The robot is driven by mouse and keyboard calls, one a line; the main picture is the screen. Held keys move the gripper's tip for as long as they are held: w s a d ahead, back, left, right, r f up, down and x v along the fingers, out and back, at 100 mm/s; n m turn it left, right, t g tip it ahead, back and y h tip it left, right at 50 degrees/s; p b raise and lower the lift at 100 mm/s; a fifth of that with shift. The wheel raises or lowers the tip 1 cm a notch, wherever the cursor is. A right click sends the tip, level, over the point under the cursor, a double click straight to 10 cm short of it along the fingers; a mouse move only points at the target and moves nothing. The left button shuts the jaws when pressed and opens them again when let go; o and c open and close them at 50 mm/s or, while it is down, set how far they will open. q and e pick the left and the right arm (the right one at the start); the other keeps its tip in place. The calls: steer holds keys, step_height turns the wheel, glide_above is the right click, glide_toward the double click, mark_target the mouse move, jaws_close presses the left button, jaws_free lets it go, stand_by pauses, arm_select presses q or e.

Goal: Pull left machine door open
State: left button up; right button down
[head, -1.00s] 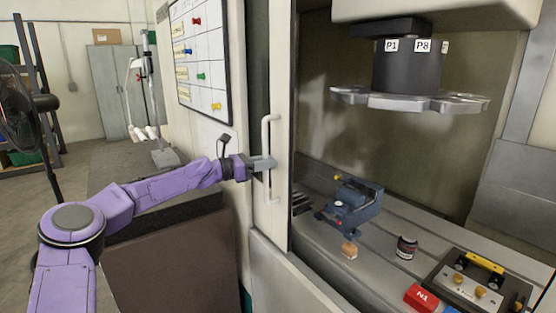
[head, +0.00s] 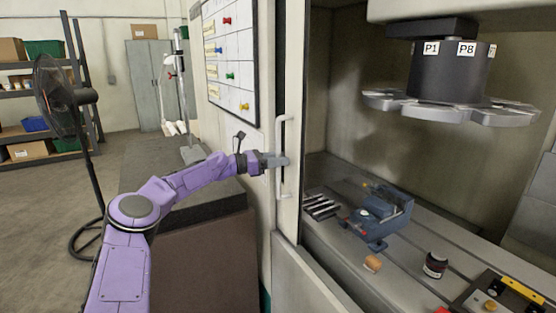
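The left machine door (head: 290,215) is a pale upright panel with a white vertical bar handle (head: 281,185). The opening to its right shows the machine's inside. My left gripper (head: 277,160) is at the middle of the handle, its grey fingers level and around the bar. It looks shut on the handle, though the small gap between the fingers is hard to make out. My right gripper is not in view.
A whiteboard (head: 231,62) hangs on the machine's outer wall left of the door. Inside are a blue vise (head: 383,213), a dark round tool holder (head: 450,72) above and a small dark jar (head: 435,265). A fan (head: 60,95) stands at the far left.

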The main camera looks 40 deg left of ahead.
arm_select(q)
steer(key=b+v, duration=0.1)
steer(key=v, duration=0.9)
steer(key=shift+s, duration=0.25)
steer(key=shift+a, duration=0.1)
